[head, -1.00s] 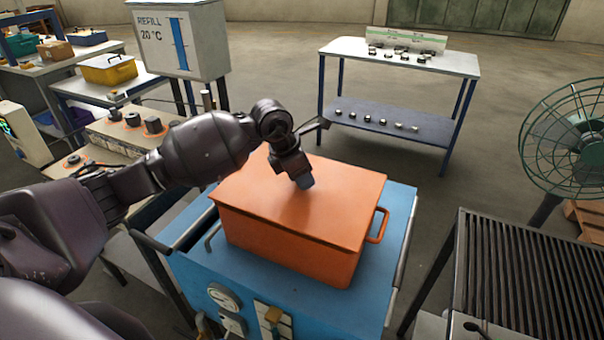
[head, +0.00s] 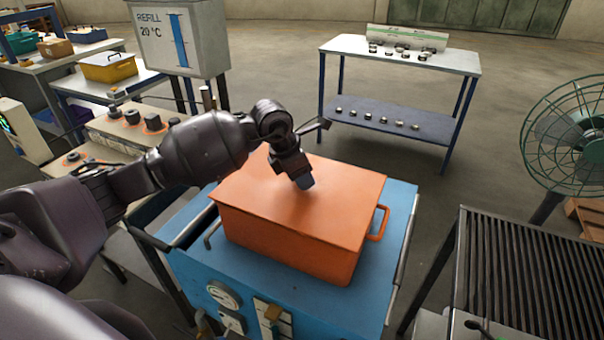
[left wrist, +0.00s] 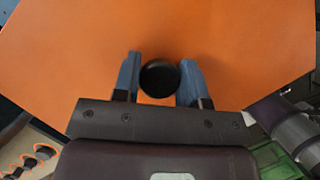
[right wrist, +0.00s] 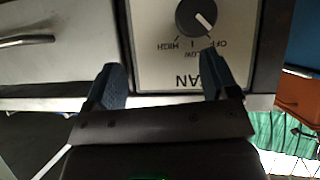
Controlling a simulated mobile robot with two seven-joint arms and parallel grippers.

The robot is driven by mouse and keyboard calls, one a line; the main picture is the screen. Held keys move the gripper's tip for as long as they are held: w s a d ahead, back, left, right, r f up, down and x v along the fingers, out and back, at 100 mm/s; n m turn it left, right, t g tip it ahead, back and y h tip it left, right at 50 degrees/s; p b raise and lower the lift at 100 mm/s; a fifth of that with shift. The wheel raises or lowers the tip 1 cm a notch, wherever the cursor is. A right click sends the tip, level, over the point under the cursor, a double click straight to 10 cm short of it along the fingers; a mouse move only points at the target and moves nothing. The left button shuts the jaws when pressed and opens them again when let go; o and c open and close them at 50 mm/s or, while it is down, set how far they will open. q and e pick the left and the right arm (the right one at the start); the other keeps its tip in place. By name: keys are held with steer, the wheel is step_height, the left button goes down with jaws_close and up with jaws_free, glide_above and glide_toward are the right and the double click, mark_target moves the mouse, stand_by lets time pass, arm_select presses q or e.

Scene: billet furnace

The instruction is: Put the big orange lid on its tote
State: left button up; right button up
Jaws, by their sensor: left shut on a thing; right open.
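The big orange lid (head: 325,200) lies over the orange tote (head: 290,246), which stands on a blue cart. The lid looks level and lines up with the tote's rim; no gap shows at this size. My left gripper (head: 306,182) points down at the lid's middle. In the left wrist view its blue fingers are shut on the lid's round black knob (left wrist: 160,78), with the orange lid spread around it. My right gripper (right wrist: 160,85) shows only in its own wrist view, open and empty in front of a fan control panel with a black dial (right wrist: 196,17).
The blue cart (head: 395,235) has gauges on its front. A dark slatted grate (head: 535,275) and a green caged fan (head: 570,135) stand at the right. A two-level table (head: 400,55) with small metal parts stands behind. A yellow tote (head: 108,68) sits at the back left.

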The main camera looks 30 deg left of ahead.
arm_select(q)
steer(key=shift+f, duration=0.1)
arm_select(e)
steer(key=shift+s+f, duration=0.15)
steer(key=shift+s, duration=0.2)
arm_select(q)
steer(key=o, duration=1.1)
steer(key=shift+o, duration=0.2)
arm_select(e)
steer(key=shift+s, duration=0.1)
arm_select(q)
steer(key=shift+s+a+r, duration=0.1)
steer(key=shift+a+r, duration=0.05)
steer(key=shift+r, duration=0.35)
steer(key=v, duration=0.9)
steer(key=shift+r, duration=0.35)
steer(key=shift+s, duration=0.15)
arm_select(e)
steer(key=shift+w+r, duration=0.2)
steer(key=shift+w, duration=0.05)
